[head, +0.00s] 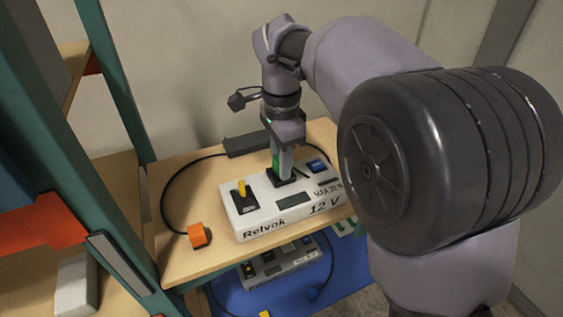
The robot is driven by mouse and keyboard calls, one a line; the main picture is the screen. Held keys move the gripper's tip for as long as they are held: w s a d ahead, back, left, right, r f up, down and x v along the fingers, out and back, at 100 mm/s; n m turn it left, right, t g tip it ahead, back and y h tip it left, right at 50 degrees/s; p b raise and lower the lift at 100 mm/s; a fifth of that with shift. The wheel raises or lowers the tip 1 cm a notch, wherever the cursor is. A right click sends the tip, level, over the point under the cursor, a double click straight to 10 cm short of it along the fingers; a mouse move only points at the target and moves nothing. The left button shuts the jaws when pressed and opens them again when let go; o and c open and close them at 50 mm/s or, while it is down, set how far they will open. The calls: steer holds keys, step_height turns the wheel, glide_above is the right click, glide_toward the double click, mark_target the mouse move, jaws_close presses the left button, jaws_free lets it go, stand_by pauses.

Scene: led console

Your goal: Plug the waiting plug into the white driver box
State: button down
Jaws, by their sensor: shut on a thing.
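The white driver box (258,223), marked "Relvok 12 V", sits on a wooden shelf. A short yellow lever (242,188) stands in a black plate on its left part. My gripper (283,172) points straight down at a second black plate (284,180) on the box top. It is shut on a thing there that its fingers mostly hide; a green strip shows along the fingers. An orange plug (197,235) lies on the shelf left of the box, clear of it, on a black cable. The box's sockets cannot be made out.
The black cable (165,190) curves back to a dark block (248,145) behind the box. A blue part (317,166) sits on the box's right rear. A lower level holds a grey box (280,265) on a blue mat (240,303). A green post (105,230) stands left.

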steer(key=shift+s+f, duration=0.2)
steer(key=shift+f, duration=0.4)
steer(key=shift+s+f+b, duration=0.15)
steer(key=shift+f+b, duration=0.1)
steer(key=shift+b, duration=0.1)
steer(key=c, duration=1.2)
jaws_free()
steer(key=shift+c, duration=1.2)
steer(key=shift+o, duration=1.9)
steer(key=r+p, duration=0.2)
steer(key=r, duration=0.1)
steer(key=r+p, duration=0.1)
steer(key=p, duration=0.1)
steer(key=shift+w+r, duration=0.15)
steer(key=shift+w, duration=0.15)
steer(key=shift+r, duration=1.1)
steer(key=shift+w, duration=0.1)
